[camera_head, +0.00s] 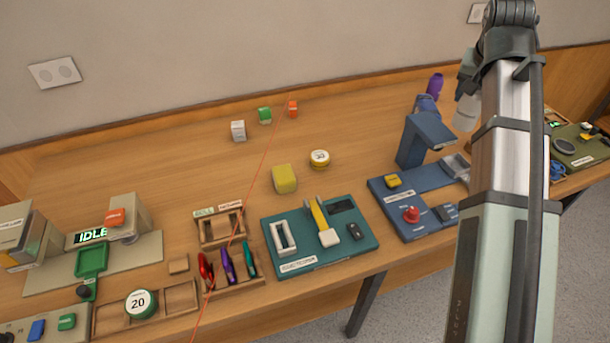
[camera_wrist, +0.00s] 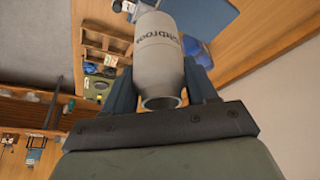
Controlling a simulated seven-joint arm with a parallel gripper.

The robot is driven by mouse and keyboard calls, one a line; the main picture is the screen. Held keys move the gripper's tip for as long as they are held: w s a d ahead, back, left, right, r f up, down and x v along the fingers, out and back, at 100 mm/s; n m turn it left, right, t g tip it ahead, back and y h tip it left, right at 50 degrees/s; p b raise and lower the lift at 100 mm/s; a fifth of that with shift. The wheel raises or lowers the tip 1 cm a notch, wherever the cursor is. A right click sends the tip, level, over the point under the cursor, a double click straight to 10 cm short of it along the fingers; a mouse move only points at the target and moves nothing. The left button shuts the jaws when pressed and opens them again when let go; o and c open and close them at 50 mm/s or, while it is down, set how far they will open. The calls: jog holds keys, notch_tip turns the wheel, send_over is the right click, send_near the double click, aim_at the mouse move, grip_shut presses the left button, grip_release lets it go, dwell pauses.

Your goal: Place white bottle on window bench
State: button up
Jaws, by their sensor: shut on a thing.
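The white bottle (camera_wrist: 160,50) is in my gripper (camera_wrist: 160,68) in the wrist view, with dark lettering on its side and its open-looking round end toward the camera. The two dark fingers are shut on either side of it. In the head view the white bottle (camera_head: 466,112) shows at the right, partly hidden behind my arm, held in the air above the wooden bench (camera_head: 180,160). My fingers are mostly hidden there. No window shows, so I cannot tell which bench is the window bench.
A blue press-like machine (camera_head: 422,140) and a purple bottle (camera_head: 435,84) stand near my arm. A teal board (camera_head: 318,240), yellow block (camera_head: 284,178) and tape roll (camera_head: 319,158) are further left. Another bench with a green device (camera_head: 580,146) is at the right. The back-left bench top is clear.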

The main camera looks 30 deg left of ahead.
jog(key=s+a+n+y, duration=0.1)
jog(key=s+a+n, duration=0.3)
jog(key=a, duration=0.9)
jog(key=s+a+n+y, duration=0.1)
jog(key=s+a, duration=0.6)
jog(key=a, duration=0.6)
jog(key=s+a+n+y, duration=0.1)
jog(key=s+a+n, duration=0.3)
jog(key=a, duration=1)
jog(key=s+a+n+g+y, duration=0.1)
jog(key=s+a+n, duration=0.1)
jog(key=s+a, duration=0.85)
jog(key=s+a+n+g, duration=0.15)
jog(key=s+a, duration=0.55)
jog(key=s, duration=0.7)
jog(key=shift+t, duration=0.35)
jog(key=shift+w+d+f, duration=0.1)
jog(key=shift+w+f, duration=0.05)
jog(key=shift+f, duration=5.2)
jog(key=shift+w+d+f, duration=0.1)
jog(key=shift+w+f, duration=0.05)
jog(key=shift+f, duration=5.2)
jog(key=shift+f, duration=0.15)
jog(key=o, duration=1.2)
